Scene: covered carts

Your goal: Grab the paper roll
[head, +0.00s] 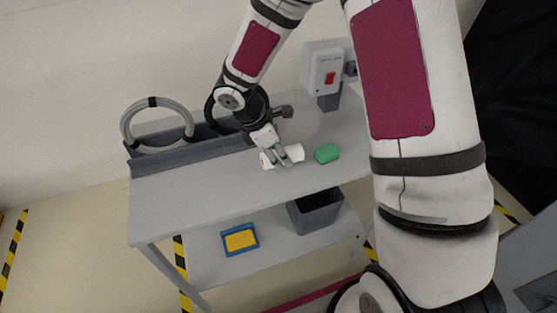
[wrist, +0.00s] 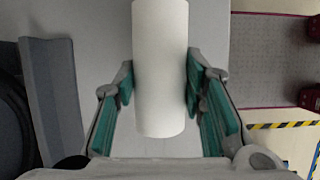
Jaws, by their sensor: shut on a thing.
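The white paper roll (wrist: 160,70) lies between the two teal-padded fingers of my gripper (wrist: 158,92) in the wrist view. The right pad touches its side; the left finger is close against the other side. In the head view the paper roll (head: 294,153) is on or just above the grey cart top, and my gripper (head: 279,157) is around its middle. I cannot tell whether the roll touches the surface. My gripper is shut on it.
A green block (head: 326,153) lies right of the roll. A switch box (head: 325,70) and a coiled grey hose (head: 157,125) are at the back. The lower shelf holds a blue tray with a yellow block (head: 240,240) and a grey bin (head: 316,214). The cart's front left top is clear.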

